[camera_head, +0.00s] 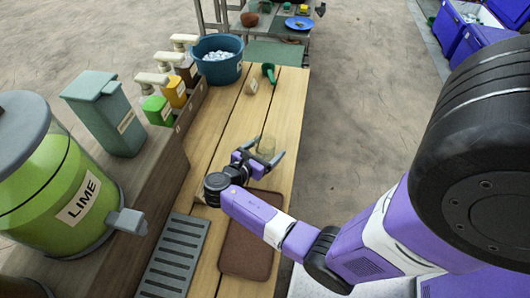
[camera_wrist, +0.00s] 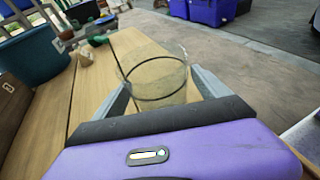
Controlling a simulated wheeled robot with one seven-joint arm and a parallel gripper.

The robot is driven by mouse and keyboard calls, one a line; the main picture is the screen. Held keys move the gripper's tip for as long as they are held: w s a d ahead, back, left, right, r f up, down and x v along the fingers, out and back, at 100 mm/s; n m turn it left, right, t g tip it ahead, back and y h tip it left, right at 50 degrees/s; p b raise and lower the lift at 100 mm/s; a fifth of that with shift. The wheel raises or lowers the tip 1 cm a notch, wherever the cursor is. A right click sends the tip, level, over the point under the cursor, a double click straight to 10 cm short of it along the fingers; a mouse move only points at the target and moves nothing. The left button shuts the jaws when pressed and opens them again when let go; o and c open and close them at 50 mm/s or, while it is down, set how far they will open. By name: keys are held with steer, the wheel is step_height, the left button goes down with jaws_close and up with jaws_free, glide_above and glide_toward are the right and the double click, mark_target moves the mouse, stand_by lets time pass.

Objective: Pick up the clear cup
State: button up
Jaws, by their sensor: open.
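The clear cup (camera_wrist: 158,82) is a see-through glass standing upright on the wooden table, right in front of my gripper in the wrist view. In the head view the cup (camera_head: 266,147) shows faintly between the fingers. My gripper (camera_head: 264,158) is open, low over the table, with one finger on each side of the cup. In the wrist view the fingers of my gripper (camera_wrist: 165,88) flank the cup's lower part. I cannot tell whether either finger touches it.
A blue tub (camera_head: 218,60), a green scoop (camera_head: 268,72) and a small tan block (camera_head: 251,86) stand farther back. Pump bottles (camera_head: 175,90) and a LIME dispenser (camera_head: 70,180) line the left. A brown mat (camera_head: 247,250) and grey drain grate (camera_head: 176,255) lie nearer.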

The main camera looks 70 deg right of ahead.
steer(key=shift+x, duration=1.05)
steer(key=c, duration=1.4)
steer(key=shift+r, duration=0.1)
steer(key=shift+c, duration=0.2)
